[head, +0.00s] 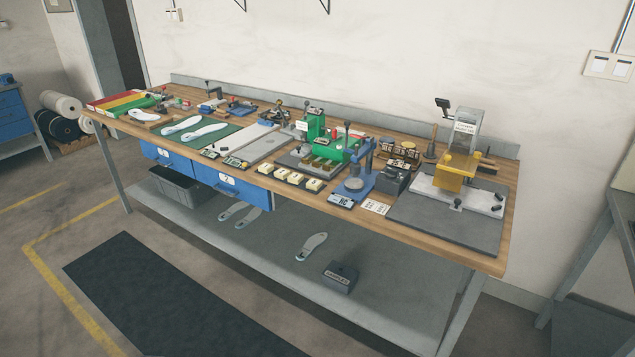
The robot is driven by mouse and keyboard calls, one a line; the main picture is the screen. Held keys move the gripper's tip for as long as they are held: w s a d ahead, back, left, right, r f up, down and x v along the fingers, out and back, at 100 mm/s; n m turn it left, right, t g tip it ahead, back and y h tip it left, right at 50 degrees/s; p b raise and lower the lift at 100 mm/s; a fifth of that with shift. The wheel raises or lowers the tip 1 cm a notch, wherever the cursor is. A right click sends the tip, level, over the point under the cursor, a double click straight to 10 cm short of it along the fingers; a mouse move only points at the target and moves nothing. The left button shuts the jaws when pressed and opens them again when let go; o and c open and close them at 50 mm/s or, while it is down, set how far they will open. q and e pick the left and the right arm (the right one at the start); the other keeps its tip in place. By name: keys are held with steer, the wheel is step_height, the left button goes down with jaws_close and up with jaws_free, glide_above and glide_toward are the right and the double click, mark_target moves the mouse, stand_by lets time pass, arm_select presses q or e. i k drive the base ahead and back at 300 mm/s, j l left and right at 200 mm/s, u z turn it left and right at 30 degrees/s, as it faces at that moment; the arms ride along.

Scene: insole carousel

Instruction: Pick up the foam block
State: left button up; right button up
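I cannot tell for certain which thing is the foam block. A dark grey block-like item (391,181) stands on the workbench, right of the blue stand press (361,182). Red, yellow and green slabs or sheets (122,102) lie at the bench's far left end. A dark box with a white label (340,277) sits on the lower shelf. Neither of my grippers shows in the head view.
The wooden workbench (480,258) carries green and yellow presses, white insoles (205,133), cutting mats and several small parts. Blue drawers (231,185) hang below. Insoles and a grey crate (177,186) are on the shelf. A dark mat (170,300) covers clear floor in front.

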mark_target(282, 173)
steer(key=i+l+u, duration=0.1)
steer(key=i+u, duration=0.2)
steer(key=i, duration=0.2)
steer(key=i+l+u, duration=0.25)
steer(key=i, duration=0.2)
